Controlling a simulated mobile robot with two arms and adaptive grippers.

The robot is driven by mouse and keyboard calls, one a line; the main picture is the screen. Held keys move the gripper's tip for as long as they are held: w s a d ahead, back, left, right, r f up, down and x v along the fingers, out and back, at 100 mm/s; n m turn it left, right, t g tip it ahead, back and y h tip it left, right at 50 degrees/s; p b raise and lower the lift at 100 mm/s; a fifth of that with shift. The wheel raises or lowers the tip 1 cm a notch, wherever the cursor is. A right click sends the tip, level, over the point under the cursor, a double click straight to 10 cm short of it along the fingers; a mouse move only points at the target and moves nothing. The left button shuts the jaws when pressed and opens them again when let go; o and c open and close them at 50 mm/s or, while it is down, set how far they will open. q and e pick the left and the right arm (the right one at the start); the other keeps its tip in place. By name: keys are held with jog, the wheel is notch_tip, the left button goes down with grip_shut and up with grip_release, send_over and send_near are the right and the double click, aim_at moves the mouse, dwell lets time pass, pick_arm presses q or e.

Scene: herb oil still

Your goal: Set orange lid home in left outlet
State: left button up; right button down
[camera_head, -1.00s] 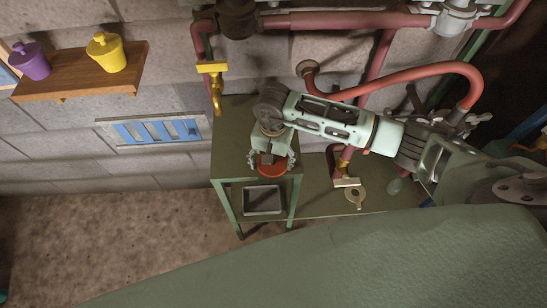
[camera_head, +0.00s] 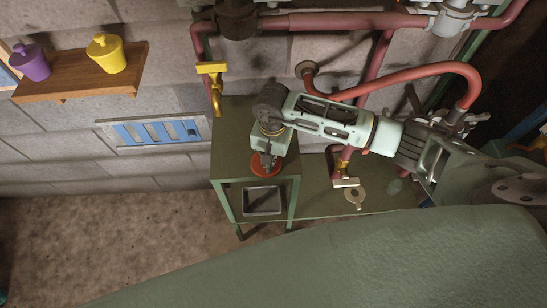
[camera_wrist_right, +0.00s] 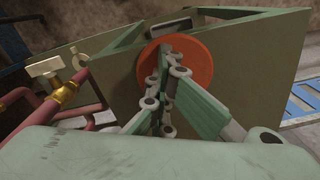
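The orange lid (camera_head: 261,170), a round disc, is at the front part of the green stand's top (camera_head: 232,135). My right gripper (camera_head: 267,160) points down over it with its fingers together at the lid's middle. In the right wrist view the fingers (camera_wrist_right: 164,48) meet in front of the orange disc (camera_wrist_right: 197,62); the part between the fingertips is hidden. The lid's underside is hidden, so I cannot tell whether it touches the stand. I cannot make out the left outlet for certain. My left gripper is not in view.
A yellow-handled tap (camera_head: 213,85) hangs from the pipe behind the stand. Another tap (camera_head: 344,181) and a flat metal ring plate (camera_head: 355,195) are to the right. A grey tray (camera_head: 262,201) sits below. A wooden shelf (camera_head: 75,80) holds purple (camera_head: 31,65) and yellow (camera_head: 106,54) pots.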

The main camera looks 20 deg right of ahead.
jog(key=shift+d+f, duration=0.15)
jog(key=shift+f, duration=0.1)
dwell(0.4)
jog(key=shift+s, duration=0.1)
jog(key=c, duration=2)
grip_release()
jog(key=o, duration=1.7)
